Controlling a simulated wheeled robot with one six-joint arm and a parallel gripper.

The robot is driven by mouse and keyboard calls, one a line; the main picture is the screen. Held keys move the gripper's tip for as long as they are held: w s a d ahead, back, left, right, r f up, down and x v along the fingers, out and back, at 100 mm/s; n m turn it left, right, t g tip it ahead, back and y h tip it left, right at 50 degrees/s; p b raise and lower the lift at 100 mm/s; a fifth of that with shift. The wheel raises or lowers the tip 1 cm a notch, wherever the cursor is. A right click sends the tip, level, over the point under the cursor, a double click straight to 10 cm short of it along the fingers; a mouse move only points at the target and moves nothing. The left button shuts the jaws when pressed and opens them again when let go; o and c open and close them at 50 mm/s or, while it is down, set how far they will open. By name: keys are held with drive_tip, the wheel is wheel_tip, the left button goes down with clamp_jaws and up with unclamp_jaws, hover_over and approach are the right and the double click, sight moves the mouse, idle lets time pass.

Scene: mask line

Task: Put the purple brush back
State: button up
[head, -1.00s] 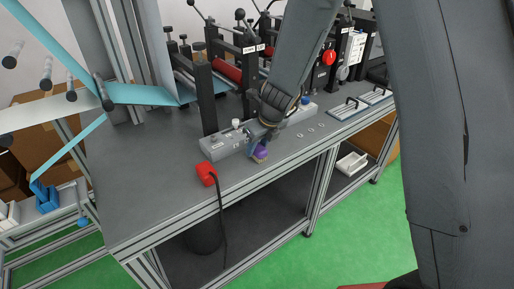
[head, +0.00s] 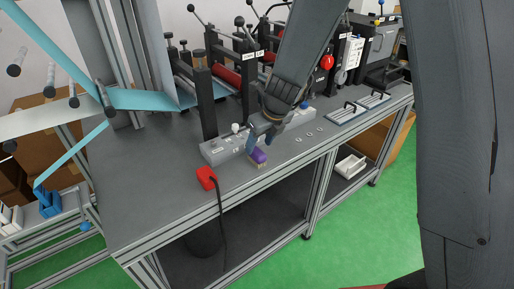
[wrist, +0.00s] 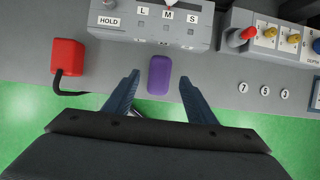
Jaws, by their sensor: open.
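The purple brush (head: 258,156) lies on the grey bench top near its front edge, in front of the grey control panel. In the wrist view the brush (wrist: 159,75) is upright in the picture, between and a little beyond the fingertips. My gripper (head: 262,139) is above and just behind it in the head view. In the wrist view my gripper (wrist: 158,84) is open, with one finger on each side of the brush and a gap on both sides. I cannot tell how high the fingertips are above the bench.
A red box (head: 206,178) with a black cable stands left of the brush. The grey panel (wrist: 150,22) marked HOLD, L, M, S is just behind it. Numbered round marks (wrist: 264,91) lie to the right. Rollers and black posts (head: 207,100) stand farther back.

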drive_tip(key=v, duration=0.7)
drive_tip(key=s+d+n+g+h, duration=0.1)
drive_tip(key=s+d+n, duration=0.6)
drive_tip(key=n, duration=0.7)
drive_tip(key=s+d+n+g+h, duration=0.1)
drive_tip(key=s+d+n, duration=0.6)
drive_tip(key=s+n, duration=0.5)
drive_tip(key=n, duration=0.3)
drive_tip(key=shift+d+r+h+p, duration=0.2)
drive_tip(key=shift+d+h+p, duration=0.05)
drive_tip(key=shift+h+p, duration=0.1)
drive_tip(key=shift+w+f, duration=0.1)
wheel_tip(320, 180, down, 3)
drive_tip(key=b, duration=0.2)
drive_tip(key=shift+b, duration=0.35)
